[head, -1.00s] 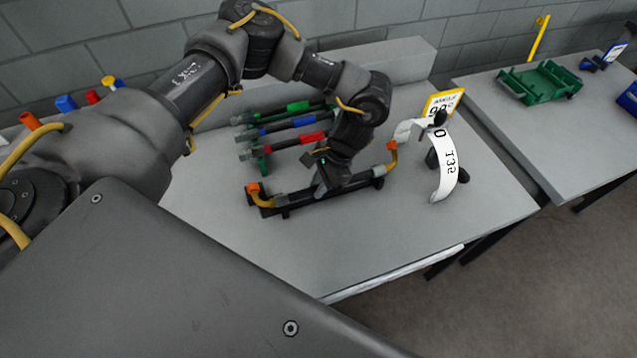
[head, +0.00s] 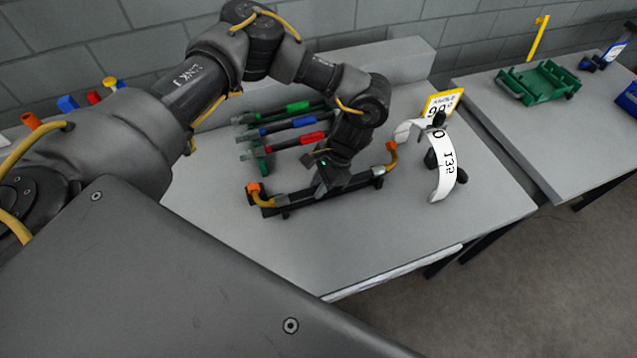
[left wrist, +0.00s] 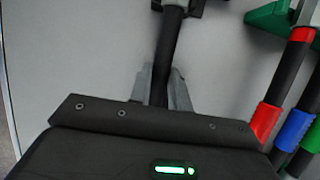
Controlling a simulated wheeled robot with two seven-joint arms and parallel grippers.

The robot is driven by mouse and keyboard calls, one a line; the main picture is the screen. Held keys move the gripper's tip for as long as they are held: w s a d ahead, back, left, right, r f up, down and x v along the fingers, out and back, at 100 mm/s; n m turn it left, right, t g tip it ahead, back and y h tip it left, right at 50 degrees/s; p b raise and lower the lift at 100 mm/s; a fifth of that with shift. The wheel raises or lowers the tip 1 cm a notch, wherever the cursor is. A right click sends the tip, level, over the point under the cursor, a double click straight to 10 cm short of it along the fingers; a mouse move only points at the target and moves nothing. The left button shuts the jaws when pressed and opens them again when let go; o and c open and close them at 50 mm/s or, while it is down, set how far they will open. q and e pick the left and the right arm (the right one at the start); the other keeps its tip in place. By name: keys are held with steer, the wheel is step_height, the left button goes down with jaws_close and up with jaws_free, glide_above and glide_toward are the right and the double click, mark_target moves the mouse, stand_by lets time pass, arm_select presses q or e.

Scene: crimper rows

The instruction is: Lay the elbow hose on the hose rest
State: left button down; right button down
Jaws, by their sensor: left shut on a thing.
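The elbow hose is a dark tube (head: 300,193) with yellow elbows and orange ends, lying lengthwise across the near part of the table in the head view. The hose rest (head: 330,197), a low black bar with short uprights, is directly under it. The hose is at the uprights; I cannot tell whether it bears fully on them. My left gripper (head: 328,183) is shut on the hose near its middle. In the left wrist view the hose (left wrist: 168,45) runs between the grey fingers (left wrist: 161,88), and a dark bracket shows at the top. My right gripper is not in view.
Behind the hose, a rack holds several dark tools with green, blue and red (head: 312,138) bands. A black stand with a white curved label strip (head: 446,172) is close to the hose's right end. The table front is clear. A green tray (head: 540,82) is on the other table.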

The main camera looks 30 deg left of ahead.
arm_select(q)
steer(key=shift+f+p, duration=0.1)
steer(key=shift+p, duration=0.2)
stand_by(0.4)
steer(key=c, duration=1.2)
jaws_free()
steer(key=b+v, duration=0.1)
steer(key=v, duration=0.9)
steer(key=shift+r+b, duration=0.3)
steer(key=shift+r, duration=0.05)
steer(key=shift+w, duration=0.15)
